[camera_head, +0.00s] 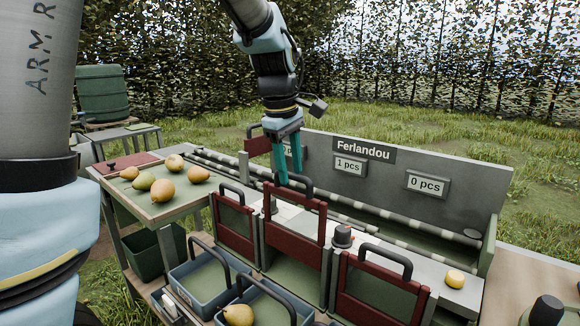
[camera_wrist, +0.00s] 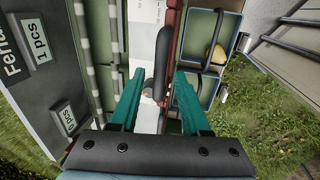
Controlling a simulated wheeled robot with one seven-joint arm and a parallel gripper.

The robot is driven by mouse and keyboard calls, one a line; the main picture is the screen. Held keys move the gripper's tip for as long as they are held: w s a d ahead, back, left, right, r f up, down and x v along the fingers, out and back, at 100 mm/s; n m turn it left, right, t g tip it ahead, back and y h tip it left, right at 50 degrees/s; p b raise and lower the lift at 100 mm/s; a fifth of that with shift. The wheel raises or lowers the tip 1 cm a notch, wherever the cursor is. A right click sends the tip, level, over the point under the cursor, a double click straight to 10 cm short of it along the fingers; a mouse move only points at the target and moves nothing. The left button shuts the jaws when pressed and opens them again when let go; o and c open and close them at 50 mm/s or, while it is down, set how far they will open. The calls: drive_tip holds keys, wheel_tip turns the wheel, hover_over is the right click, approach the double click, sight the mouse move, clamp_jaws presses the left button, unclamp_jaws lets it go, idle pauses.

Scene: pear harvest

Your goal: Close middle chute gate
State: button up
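The middle chute gate (camera_head: 294,222) is a dark red frame with a black bar handle (camera_head: 293,180) on top. It stands raised, higher than the left gate (camera_head: 234,226) and the right gate (camera_head: 375,290). My gripper (camera_head: 290,178) points down at the middle gate's handle, with teal fingers. In the wrist view my gripper (camera_wrist: 160,74) is open, and the black handle (camera_wrist: 161,55) lies between the two spread fingers. A gap shows on both sides of the handle. The head view does not show whether a finger touches it.
Several pears (camera_head: 167,190) lie on the left table. A blue crate (camera_head: 208,279) and another with a pear (camera_head: 238,315) stand below the gates. A grey sign board (camera_head: 400,180) rises behind the rollers. A black knob (camera_head: 342,236) and a yellow piece (camera_head: 455,278) are to the right.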

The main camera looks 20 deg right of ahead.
clamp_jaws()
idle(1.2)
